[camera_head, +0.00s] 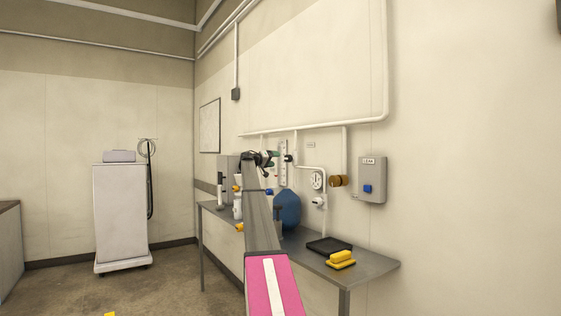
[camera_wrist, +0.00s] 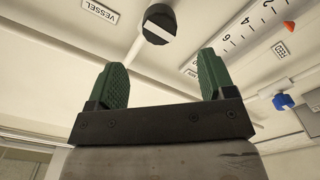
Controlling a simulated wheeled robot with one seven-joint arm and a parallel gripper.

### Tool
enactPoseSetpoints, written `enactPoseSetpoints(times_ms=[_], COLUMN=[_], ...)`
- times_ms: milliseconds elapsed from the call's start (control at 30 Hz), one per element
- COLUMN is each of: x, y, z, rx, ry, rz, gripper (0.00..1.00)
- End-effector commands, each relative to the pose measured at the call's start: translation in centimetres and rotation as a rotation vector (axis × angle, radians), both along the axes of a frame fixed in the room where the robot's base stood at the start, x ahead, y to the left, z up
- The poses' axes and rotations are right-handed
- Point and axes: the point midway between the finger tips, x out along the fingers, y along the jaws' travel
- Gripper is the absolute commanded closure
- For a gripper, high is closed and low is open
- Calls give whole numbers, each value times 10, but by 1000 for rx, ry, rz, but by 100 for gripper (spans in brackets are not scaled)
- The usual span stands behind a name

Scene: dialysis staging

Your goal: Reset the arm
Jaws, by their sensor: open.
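My gripper (camera_wrist: 163,66) shows in the wrist view with its two green ribbed fingers spread apart and nothing between them. A dark round knob (camera_wrist: 157,24) with a pale bar shows beyond the fingers; I cannot tell the gap to it. In the head view my gripper (camera_head: 272,156) is small and partly hidden by my arm, near the white scale (camera_head: 283,164) on the wall. My arm stretches out over the bench toward that wall.
The grey bench (camera_head: 372,265) carries a blue rounded vessel (camera_head: 287,207), a black tray (camera_head: 329,245) and a yellow object (camera_head: 341,260). A round gauge (camera_head: 317,180), a brass fitting (camera_head: 336,181) and a grey box (camera_head: 372,179) are on the wall.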

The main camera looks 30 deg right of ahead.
Motion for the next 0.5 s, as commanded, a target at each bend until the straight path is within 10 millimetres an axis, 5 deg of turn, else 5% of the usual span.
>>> enactPoseSetpoints(times_ms=[500], x=[-1], y=[10], z=[0], rx=[0], ry=[0], rz=[-1], gripper=[24])
